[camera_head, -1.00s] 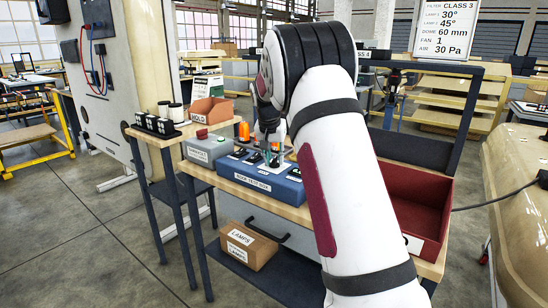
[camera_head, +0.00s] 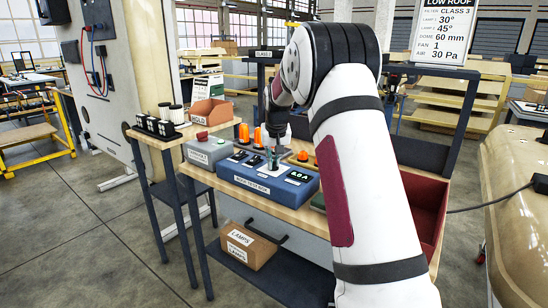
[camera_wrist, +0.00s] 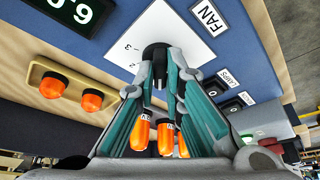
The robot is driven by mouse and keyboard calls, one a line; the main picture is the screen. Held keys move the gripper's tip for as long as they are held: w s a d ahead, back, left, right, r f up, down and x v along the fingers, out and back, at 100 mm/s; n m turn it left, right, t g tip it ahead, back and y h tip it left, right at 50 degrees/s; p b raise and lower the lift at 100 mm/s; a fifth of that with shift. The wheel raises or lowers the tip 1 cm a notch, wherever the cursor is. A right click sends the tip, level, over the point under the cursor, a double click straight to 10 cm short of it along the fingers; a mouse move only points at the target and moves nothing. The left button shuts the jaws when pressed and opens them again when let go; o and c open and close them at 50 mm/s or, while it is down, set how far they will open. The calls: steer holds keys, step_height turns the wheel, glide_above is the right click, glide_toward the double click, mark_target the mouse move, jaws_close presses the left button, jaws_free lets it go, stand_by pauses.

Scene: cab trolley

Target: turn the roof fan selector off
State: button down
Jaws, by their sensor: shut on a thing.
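The blue roof test box (camera_head: 248,187) stands on the wooden trolley top. In the wrist view the fan selector is a black knob (camera_wrist: 156,52) on a white dial plate (camera_wrist: 182,32) beside a FAN label (camera_wrist: 208,15). The figures 2 and 3 show on the plate; the knob's pointer direction cannot be made out. My gripper (camera_wrist: 158,74) has its two teal-lined fingers around the knob, shut on it. In the head view my gripper (camera_head: 272,155) points down over the middle of the box, partly hidden by my arm.
A display (camera_head: 298,176) reads 6.0 A. Orange lamps (camera_head: 258,135) stand behind the box. A grey box (camera_head: 205,152) is at left, a red bin (camera_head: 428,205) at right.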

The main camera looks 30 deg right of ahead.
steer(key=shift+d+r+n+t+y+p, duration=0.15)
steer(key=shift+n+y+p, duration=0.35)
steer(key=shift+n, duration=0.65)
steer(key=shift+f+n+t+y+p, duration=0.15)
steer(key=shift+n+y+p, duration=0.35)
steer(key=shift+n, duration=0.65)
steer(key=c, duration=1.7)
jaws_free()
steer(key=v, duration=1.2)
